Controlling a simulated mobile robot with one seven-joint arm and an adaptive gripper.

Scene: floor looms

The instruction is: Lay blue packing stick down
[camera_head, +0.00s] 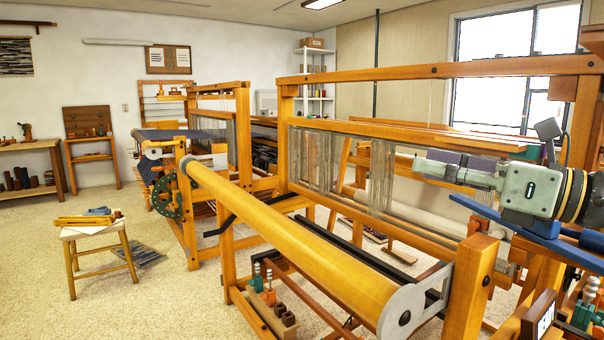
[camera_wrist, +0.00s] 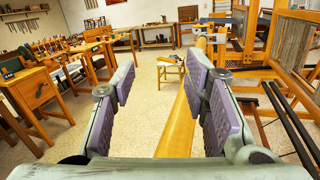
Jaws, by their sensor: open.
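My gripper (camera_head: 445,166) is at the right of the head view, pointing left above the near loom. Its purple-padded jaws also show in the wrist view (camera_wrist: 163,62); they are spread wide with nothing between them. A long blue bar (camera_head: 482,210), which looks like the blue packing stick, slants below my gripper in the head view. Its right part runs past the wrist, and I cannot tell what it rests on. It does not show in the wrist view.
The near loom's thick round beam (camera_head: 290,240) and upright frame (camera_head: 430,70) surround the space by my gripper. A wooden stool (camera_head: 92,233) holding small tools stands at the left on open floor. A workbench (camera_wrist: 32,92) is at the left of the wrist view.

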